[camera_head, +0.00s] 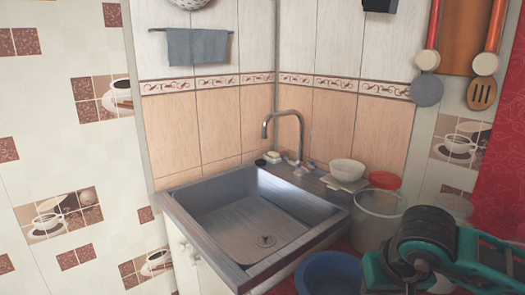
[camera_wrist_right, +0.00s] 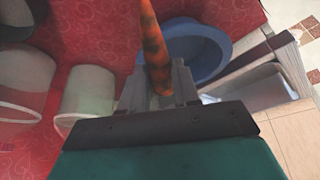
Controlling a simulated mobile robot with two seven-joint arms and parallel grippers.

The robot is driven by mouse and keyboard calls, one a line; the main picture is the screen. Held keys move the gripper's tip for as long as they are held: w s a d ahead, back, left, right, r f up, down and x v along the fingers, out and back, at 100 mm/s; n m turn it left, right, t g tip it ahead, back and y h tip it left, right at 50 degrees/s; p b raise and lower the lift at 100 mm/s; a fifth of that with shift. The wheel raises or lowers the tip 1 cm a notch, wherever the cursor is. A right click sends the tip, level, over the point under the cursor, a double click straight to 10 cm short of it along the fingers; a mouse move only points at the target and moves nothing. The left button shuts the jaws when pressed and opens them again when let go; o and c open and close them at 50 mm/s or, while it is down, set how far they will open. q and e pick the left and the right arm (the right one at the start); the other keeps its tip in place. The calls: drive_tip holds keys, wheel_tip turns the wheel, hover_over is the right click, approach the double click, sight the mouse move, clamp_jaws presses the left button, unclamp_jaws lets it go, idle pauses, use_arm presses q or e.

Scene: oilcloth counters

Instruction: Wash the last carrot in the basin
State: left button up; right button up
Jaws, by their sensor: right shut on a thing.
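An orange carrot (camera_wrist_right: 153,50) with dark patches is held in my right gripper (camera_wrist_right: 160,88) in the right wrist view. The fingers are shut on it, and it sticks out past them. A round blue basin (camera_wrist_right: 222,48) lies beyond the gripper, partly behind the carrot and a finger. In the head view the blue basin (camera_head: 328,274) stands at the bottom edge, right of the metal sink (camera_head: 250,215), which looks empty. My right arm comes in at the lower right of the head view; the carrot does not show there. My left gripper is not in view.
A tall faucet (camera_head: 287,122) stands at the sink's back corner. A clear bucket (camera_head: 378,218) stands between the sink and my right arm. A white bowl (camera_head: 347,170) sits on the sink's rim. Pale containers (camera_wrist_right: 88,105) stand left of the gripper on the red oilcloth (camera_wrist_right: 100,25).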

drive_tip(key=shift+s+a+f+n, duration=0.2)
drive_tip(key=shift+s+a+n, duration=0.3)
drive_tip(key=shift+s+a, duration=0.5)
drive_tip(key=shift+w+r, duration=0.1)
drive_tip(key=shift+w, duration=0.15)
drive_tip(key=shift+a, duration=0.15)
